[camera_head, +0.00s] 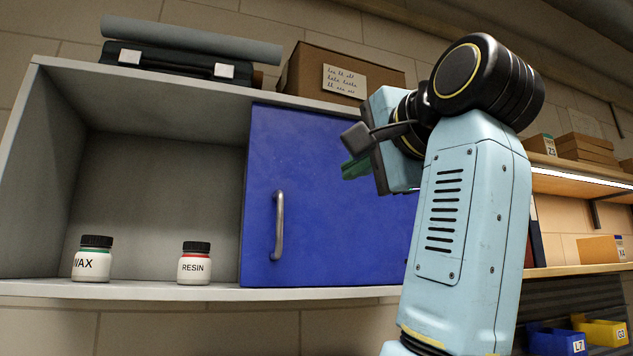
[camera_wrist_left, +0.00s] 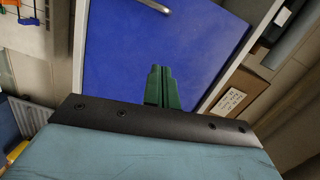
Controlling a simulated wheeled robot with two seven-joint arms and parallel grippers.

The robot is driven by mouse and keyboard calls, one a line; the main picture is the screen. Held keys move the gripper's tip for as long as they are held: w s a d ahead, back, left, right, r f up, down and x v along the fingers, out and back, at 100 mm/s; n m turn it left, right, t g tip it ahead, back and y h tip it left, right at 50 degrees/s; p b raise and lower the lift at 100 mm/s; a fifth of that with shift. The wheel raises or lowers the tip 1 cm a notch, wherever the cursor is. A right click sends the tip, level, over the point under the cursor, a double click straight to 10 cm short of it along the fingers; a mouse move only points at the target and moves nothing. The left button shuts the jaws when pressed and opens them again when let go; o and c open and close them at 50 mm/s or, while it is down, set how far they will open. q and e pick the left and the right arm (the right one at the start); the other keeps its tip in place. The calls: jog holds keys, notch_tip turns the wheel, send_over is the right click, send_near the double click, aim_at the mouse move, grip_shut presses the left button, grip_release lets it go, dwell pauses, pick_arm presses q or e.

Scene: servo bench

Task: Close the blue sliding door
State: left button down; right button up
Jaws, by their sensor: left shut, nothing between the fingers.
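The blue sliding door (camera_head: 320,185) covers the right part of a grey wall cabinet, and the left part of the cabinet is open. Its vertical metal handle (camera_head: 279,226) is near the door's left edge. The door also fills much of the left wrist view (camera_wrist_left: 150,45), with the handle (camera_wrist_left: 156,6) at the top edge. My left gripper (camera_head: 355,168) is in front of the door's upper right part, right of and above the handle. Its green fingers (camera_wrist_left: 160,87) are together and empty. Whether they touch the door cannot be told. My arm hides the door's right edge. My right gripper is not in view.
A WAX jar (camera_head: 93,259) and a RESIN jar (camera_head: 194,264) stand in the cabinet's open left part (camera_head: 150,200). A dark case (camera_head: 175,66) and a cardboard box (camera_head: 312,75) lie on the cabinet top. Shelves with boxes and bins (camera_head: 605,333) are at the right.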

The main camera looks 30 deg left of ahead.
pick_arm(q)
jog(key=p, duration=0.2)
send_near(285, 199)
jog(key=w, duration=0.5)
jog(key=shift+s+a+f, duration=0.1)
jog(key=shift+s+a, duration=1.3)
jog(key=shift+a, duration=0.25)
